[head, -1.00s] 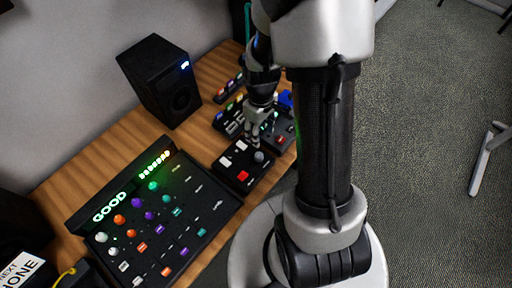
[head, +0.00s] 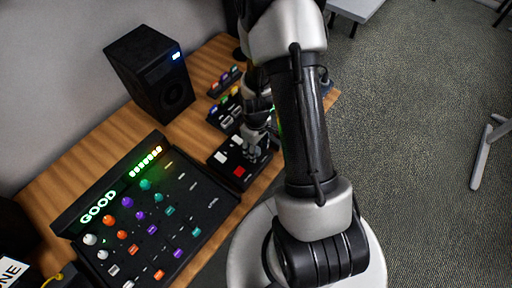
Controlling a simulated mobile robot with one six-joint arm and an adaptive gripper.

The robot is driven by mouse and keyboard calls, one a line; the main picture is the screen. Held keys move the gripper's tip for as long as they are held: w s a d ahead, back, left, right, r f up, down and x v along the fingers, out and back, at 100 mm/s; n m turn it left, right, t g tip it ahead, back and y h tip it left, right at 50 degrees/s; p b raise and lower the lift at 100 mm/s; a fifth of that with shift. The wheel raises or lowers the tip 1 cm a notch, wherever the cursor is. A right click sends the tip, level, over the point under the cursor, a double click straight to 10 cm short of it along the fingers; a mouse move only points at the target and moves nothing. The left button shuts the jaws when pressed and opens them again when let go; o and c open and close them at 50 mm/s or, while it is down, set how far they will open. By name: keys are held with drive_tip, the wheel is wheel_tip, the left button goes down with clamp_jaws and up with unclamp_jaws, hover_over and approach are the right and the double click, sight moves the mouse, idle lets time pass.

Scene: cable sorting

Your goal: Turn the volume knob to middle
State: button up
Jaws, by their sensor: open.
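A small black control box (head: 216,167) lies on the wooden desk, with a red button (head: 239,171) at its front and white buttons (head: 222,157) at its left and back. My gripper (head: 254,153) points down over the right part of this box, jaws open. The grey round knob on that part is now mostly or fully hidden behind the gripper. I cannot tell whether the fingers touch the knob or stand around it, nor where the knob points.
A large mixer panel (head: 200,225) with coloured knobs and a lit "GOOD" display fills the front left of the desk (head: 62,188). A black speaker (head: 140,75) stands at the back left. Other small boxes with coloured parts (head: 226,112) sit behind the control box.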

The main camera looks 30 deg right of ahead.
drive_tip(key=shift+c, duration=0.3)
drive_tip(key=c, duration=1)
drive_tip(key=shift+m, duration=0.4)
drive_tip(key=m, duration=0.3)
drive_tip(key=shift+m, duration=0.4)
drive_tip(key=m, duration=0.9)
drive_tip(key=shift+p, duration=0.35)
drive_tip(key=m, duration=0.4)
